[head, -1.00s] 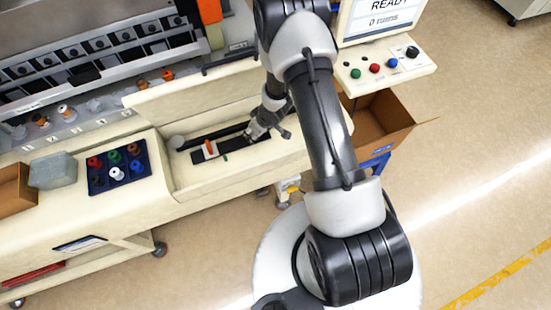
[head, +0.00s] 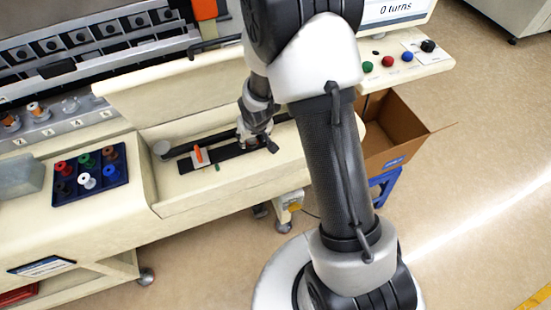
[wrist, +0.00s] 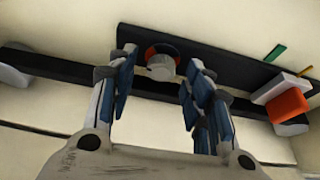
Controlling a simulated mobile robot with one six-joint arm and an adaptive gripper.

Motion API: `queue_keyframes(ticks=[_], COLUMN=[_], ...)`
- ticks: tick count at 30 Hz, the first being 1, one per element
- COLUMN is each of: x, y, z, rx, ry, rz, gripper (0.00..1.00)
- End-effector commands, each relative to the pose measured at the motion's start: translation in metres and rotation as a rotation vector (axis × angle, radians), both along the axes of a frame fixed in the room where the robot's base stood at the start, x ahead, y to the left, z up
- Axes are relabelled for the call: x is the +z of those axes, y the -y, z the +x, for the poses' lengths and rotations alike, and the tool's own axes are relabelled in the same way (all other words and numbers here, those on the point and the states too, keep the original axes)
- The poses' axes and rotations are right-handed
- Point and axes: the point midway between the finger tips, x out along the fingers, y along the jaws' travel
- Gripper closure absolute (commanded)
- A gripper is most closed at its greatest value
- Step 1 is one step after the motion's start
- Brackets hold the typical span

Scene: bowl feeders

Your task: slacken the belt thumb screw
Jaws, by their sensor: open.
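A round grey knob with a red and black ring around it (wrist: 161,66), which looks like the belt thumb screw, sits on a dark plate (wrist: 225,66) in the wrist view. My gripper (wrist: 160,72) is open, its blue-padded fingers left and right of the knob with gaps visible; contact cannot be seen. In the head view my gripper (head: 254,142) points down at the right part of the dark strip (head: 228,163), hiding the knob. A dark belt (wrist: 65,75) runs beneath the fingers. An orange piece on a white block (wrist: 287,104) sits to the right.
A raised cream panel (head: 170,85) stands behind the trough. A blue tray of spools (head: 90,180) is at left. A cardboard box (head: 400,135) and a button panel (head: 400,68) are at right.

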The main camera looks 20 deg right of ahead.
Motion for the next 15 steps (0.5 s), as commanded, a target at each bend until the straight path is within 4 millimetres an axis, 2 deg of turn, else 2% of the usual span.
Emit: queue_keyframes(ticks=[1,15], x=[-0.0054,-0.0057], y=[-0.0007,-0.0031], z=[0.0006,-0.0013], rx=[-0.009,-0.142], ry=[0.004,0.004], rz=[0.0,0.004], gripper=[0.54,0.54])
